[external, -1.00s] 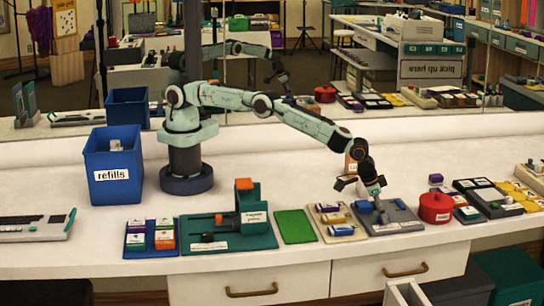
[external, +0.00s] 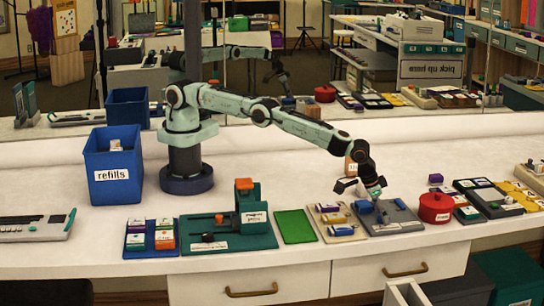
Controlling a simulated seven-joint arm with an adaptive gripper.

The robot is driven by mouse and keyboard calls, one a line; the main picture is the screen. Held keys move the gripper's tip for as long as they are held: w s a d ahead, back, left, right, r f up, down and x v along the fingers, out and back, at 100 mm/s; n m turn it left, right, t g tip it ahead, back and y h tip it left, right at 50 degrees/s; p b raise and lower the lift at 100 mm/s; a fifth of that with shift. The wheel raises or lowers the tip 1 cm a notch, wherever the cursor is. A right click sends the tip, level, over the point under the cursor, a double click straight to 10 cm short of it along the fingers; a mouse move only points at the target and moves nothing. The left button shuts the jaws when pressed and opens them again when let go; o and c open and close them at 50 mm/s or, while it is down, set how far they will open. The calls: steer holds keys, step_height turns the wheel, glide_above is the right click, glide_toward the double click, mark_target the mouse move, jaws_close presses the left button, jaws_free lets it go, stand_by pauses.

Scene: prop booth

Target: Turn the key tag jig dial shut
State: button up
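The grey jig board (external: 405,225) lies flat on the counter, right of the middle, with a white label on its front edge. A blue block (external: 364,207) sits at its back left corner. A small upright part, perhaps the dial, shows near the middle of the board, too small to read its setting. My gripper (external: 377,197) points down over the back of the board, close above these parts. It is too small and dark to see whether its fingers are apart or touch anything.
A tan tray (external: 346,237) with small coloured blocks lies just left of the board. A red round pot (external: 435,207) stands close on its right. A green mat (external: 295,226) lies farther left. An open drawer (external: 405,292) juts out below the counter.

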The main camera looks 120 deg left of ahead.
steer(key=shift+r, duration=0.45)
steer(key=v, duration=1.1)
steer(key=shift+s+d, duration=0.2)
